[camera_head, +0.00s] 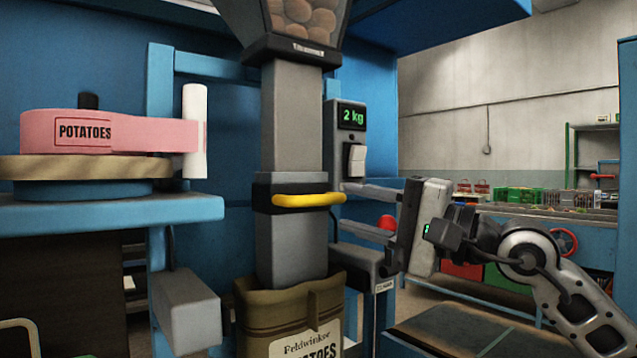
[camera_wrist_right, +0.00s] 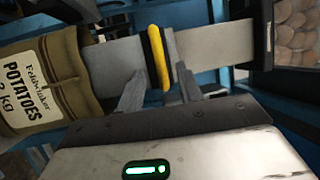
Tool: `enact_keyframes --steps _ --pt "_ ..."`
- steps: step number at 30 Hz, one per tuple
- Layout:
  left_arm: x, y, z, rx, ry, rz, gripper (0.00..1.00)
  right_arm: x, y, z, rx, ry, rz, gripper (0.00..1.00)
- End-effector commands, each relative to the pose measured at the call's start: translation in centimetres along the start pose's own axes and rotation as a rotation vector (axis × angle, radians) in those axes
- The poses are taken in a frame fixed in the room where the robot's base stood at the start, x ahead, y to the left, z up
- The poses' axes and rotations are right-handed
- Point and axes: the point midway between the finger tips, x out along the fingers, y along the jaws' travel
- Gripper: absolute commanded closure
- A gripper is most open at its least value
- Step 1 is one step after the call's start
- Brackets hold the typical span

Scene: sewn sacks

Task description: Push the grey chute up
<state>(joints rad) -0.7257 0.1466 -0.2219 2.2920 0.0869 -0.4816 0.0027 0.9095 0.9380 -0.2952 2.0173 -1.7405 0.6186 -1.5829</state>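The grey chute (camera_head: 291,120) is a square upright tube with a dark collar and a yellow handle (camera_head: 307,200) on its front. Its lower end is inside the mouth of a brown potato sack (camera_head: 255,310). My right gripper (camera_head: 345,205) reaches in from the right at handle height. In the right wrist view the chute (camera_wrist_right: 215,47) lies sideways. The yellow handle (camera_wrist_right: 157,60) shows between the two fingertips of my right gripper (camera_wrist_right: 155,82), which are apart. Whether they touch the handle I cannot tell. My left gripper is not in view.
A hopper of potatoes (camera_head: 300,15) is above the chute. A scale display (camera_head: 352,115) reading 2 kg stands right of it. A blue shelf (camera_head: 110,212) with a pink label roll is at the left. Grey blocks (camera_head: 188,308) flank the sack.

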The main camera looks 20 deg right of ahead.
Motion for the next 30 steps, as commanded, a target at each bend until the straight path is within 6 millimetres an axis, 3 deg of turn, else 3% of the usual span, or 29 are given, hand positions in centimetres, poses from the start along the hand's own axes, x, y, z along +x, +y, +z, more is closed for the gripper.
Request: enact_keyframes --steps 3,9,15,23,27,30 --pt "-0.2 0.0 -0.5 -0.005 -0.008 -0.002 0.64 2.6 -0.4 0.0 0.005 -0.003 -0.003 0.64" --pt "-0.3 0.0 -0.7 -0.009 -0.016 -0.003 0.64 5.6 -0.1 0.0 0.003 -0.001 -0.001 0.64" --pt "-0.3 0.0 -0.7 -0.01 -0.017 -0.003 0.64 6.7 0.1 0.0 0.001 0.0 0.001 0.64" --pt "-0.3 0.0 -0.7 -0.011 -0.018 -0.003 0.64 6.8 0.1 0.0 0.001 0.0 0.001 0.64" --pt "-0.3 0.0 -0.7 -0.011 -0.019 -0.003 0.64 6.7 0.1 0.0 0.001 0.0 0.001 1.0" --pt "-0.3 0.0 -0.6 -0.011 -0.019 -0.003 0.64 6.7 0.1 0.0 0.001 0.0 0.001 1.0"
